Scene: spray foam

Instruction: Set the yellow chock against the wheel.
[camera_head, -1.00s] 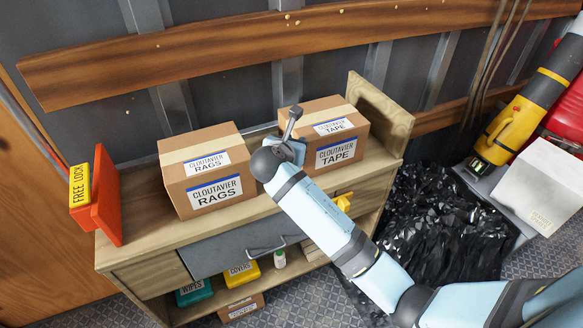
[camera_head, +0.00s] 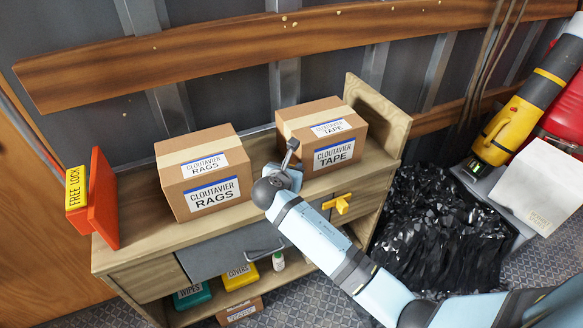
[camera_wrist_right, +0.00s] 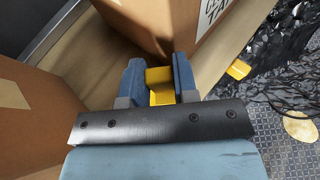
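My right gripper (camera_wrist_right: 158,82) has its two blue-grey fingers close on both sides of a yellow block, which I take for the yellow chock (camera_wrist_right: 160,86). In the head view the right gripper (camera_head: 288,178) is over the wooden bench top, between and in front of the two cardboard boxes; the chock is hidden there behind the hand. I cannot tell whether the chock touches the bench. No wheel can be made out in either view. My left gripper is not in view.
The rags box (camera_head: 205,180) and tape box (camera_head: 325,140) stand on the bench (camera_head: 140,225). A yellow handle (camera_head: 342,204) sticks out of the bench front. An orange piece (camera_head: 103,200) is at the left end. Black plastic sheeting (camera_head: 430,235) lies to the right.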

